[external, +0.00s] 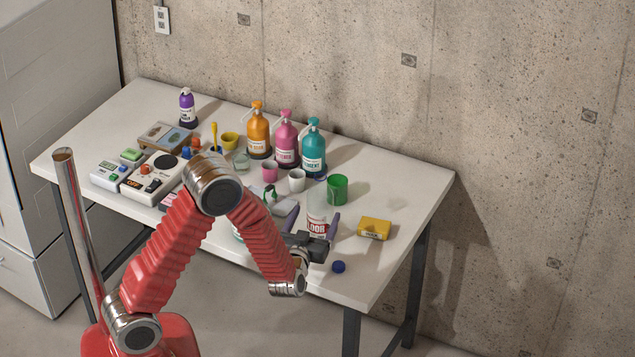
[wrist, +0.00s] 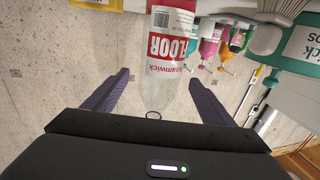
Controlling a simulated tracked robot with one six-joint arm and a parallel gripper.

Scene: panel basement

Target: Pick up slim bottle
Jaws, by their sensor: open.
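A slim clear bottle with a white and red label reading "FLOOR" (external: 317,208) stands near the right front part of the table. My gripper (external: 312,221) is at the bottle, with dark purple fingers to either side of it; the near finger and wrist partly hide its lower part. In the wrist view the bottle (wrist: 165,45) lies between and beyond the two open fingers (wrist: 160,78), with gaps on both sides. Its label shows upside down there. I cannot tell whether a finger touches it.
A green cup (external: 337,189) stands just behind the bottle. A yellow box (external: 375,229) lies to its right, and a blue cap (external: 338,267) lies near the front edge. Orange (external: 258,133), pink (external: 286,142) and teal (external: 313,148) pump bottles stand behind.

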